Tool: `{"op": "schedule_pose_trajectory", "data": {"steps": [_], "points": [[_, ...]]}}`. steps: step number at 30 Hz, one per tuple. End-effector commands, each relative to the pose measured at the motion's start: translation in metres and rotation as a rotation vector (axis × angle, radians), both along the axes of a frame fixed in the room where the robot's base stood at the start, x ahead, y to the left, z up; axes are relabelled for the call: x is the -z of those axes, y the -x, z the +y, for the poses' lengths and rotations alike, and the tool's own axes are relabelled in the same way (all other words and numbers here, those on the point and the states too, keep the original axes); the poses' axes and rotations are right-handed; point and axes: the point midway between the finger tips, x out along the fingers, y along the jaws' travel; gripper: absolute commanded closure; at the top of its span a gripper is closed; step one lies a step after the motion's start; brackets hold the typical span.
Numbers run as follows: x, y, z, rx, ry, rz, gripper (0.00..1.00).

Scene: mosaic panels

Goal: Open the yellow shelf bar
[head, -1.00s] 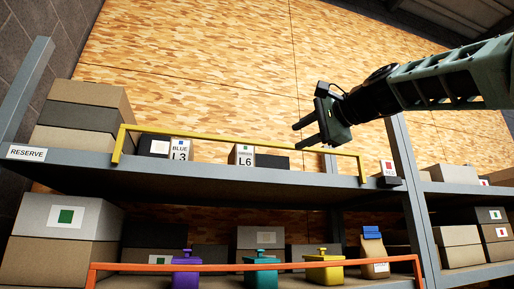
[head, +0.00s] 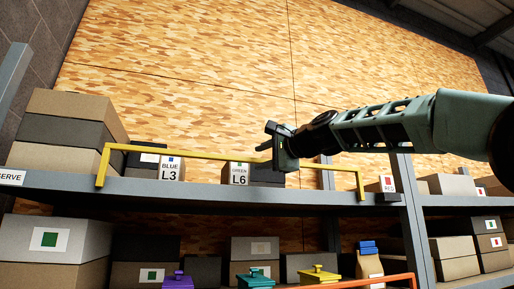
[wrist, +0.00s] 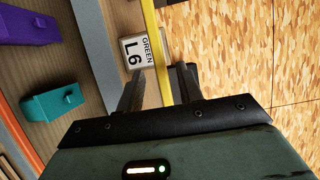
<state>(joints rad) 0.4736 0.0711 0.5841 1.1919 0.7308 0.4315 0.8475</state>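The yellow shelf bar (head: 215,156) stands upright along the front of the upper shelf, with a bent leg at each end. My gripper (head: 264,138) is at the bar's upper rail, right of its middle in the head view. In the wrist view the bar (wrist: 152,30) runs lengthwise between the two spread fingers of my gripper (wrist: 164,70). The gripper is open. A gap shows on each side of the bar; I cannot tell whether a finger touches it or how deep it sits.
Behind the bar stand the BLUE L3 box (head: 171,168) and the GREEN L6 box (head: 239,174). An orange bar (head: 378,281) fronts the lower shelf, with purple (head: 178,282), teal (head: 254,280) and yellow (head: 319,274) containers. Free air lies above the upper shelf.

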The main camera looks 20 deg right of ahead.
Motion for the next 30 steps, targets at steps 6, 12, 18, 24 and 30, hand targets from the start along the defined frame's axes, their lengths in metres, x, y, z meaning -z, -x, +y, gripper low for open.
{"op": "schedule_pose_trajectory", "data": {"steps": [6,12,18,24,30], "points": [[-0.002,-0.021,0.009,-0.001,0.000,0.001,0.64],[0.000,-0.026,0.011,-0.001,0.000,0.001,0.64],[0.001,-0.025,0.011,-0.001,0.001,0.000,0.66],[0.001,-0.025,0.011,0.000,0.001,0.001,1.00],[0.002,-0.025,0.011,0.000,0.001,-0.005,1.00]]}}
